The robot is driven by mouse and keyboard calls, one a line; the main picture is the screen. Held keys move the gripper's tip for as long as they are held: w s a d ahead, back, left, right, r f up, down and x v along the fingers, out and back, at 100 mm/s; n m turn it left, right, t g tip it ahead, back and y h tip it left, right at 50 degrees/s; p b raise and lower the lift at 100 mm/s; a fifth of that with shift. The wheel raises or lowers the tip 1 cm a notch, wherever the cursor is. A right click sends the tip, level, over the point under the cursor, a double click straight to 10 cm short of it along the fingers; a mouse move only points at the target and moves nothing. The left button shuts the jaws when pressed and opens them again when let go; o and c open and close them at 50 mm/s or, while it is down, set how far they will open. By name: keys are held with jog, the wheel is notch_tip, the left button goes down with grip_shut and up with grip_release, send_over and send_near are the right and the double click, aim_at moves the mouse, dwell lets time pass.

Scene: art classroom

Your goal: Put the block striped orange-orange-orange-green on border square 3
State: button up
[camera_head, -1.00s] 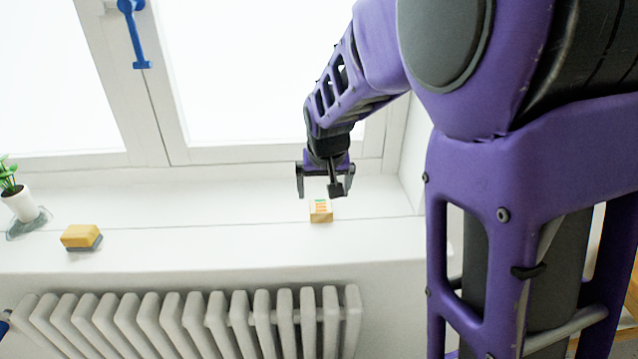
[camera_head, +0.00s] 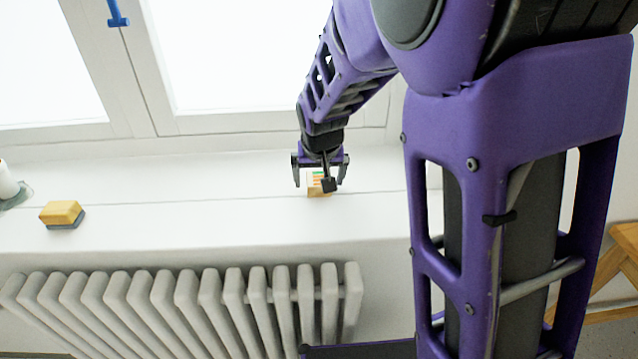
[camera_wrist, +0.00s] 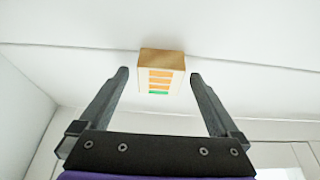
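The block (camera_head: 316,185) stands on the white windowsill, below the window at the right. In the wrist view the block (camera_wrist: 161,72) is wooden with a pale face bearing three orange stripes and one green stripe. My gripper (camera_head: 322,184) is above and close to the block, its fingers spread wide. In the wrist view my gripper (camera_wrist: 159,77) is open, with the block between and just beyond the fingertips, apart from both. In the head view a finger partly hides the block. Border square 3 is not in view.
A yellow sponge (camera_head: 61,212) with a grey underside lies on the windowsill (camera_head: 190,215) at the left. A white pot (camera_head: 6,180) stands at the left edge. A radiator (camera_head: 200,305) is below the sill. A wooden frame (camera_head: 610,265) shows at the right. The sill between sponge and block is clear.

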grip_shut()
